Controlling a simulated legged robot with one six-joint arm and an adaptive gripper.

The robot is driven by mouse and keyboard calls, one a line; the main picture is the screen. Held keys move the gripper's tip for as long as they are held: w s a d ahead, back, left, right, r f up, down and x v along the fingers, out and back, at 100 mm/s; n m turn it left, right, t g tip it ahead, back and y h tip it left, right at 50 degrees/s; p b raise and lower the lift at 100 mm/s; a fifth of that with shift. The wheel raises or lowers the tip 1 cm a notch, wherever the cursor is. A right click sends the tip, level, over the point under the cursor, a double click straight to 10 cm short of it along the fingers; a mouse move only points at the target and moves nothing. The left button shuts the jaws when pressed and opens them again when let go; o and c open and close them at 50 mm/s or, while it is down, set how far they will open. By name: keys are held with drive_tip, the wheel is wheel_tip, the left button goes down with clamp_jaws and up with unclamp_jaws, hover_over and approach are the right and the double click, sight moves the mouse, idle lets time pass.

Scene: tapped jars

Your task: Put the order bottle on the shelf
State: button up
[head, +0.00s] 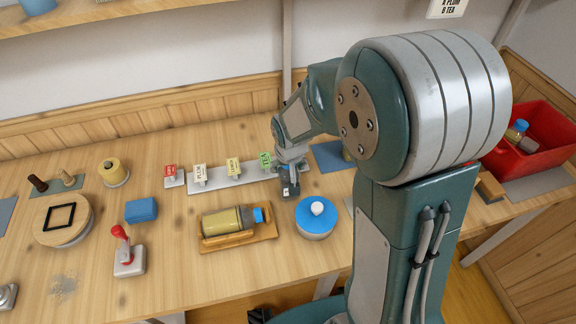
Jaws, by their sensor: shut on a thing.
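A bottle (222,222) with a yellowish body and a blue cap lies on its side in a wooden cradle (243,239) on the bench. I cannot read any marking on it. My gripper (290,189) is low over the bench, behind and to the right of this bottle and apart from it. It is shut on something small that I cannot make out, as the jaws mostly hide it. A green tag (265,160) stands just left of my gripper, on a pale bar (215,183) with other tags. A wooden shelf (110,12) crosses the top left.
A round blue-topped pot (316,219) stands just in front of my gripper. A red bin (536,150) with a blue-capped bottle is at the right. A red-handled stamp (128,255), a blue block (141,211) and a round wooden board (62,222) occupy the left.

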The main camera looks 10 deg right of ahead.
drive_tip(key=shift+d, duration=0.1)
drive_tip(key=o, duration=1.1)
drive_tip(key=shift+f, duration=0.1)
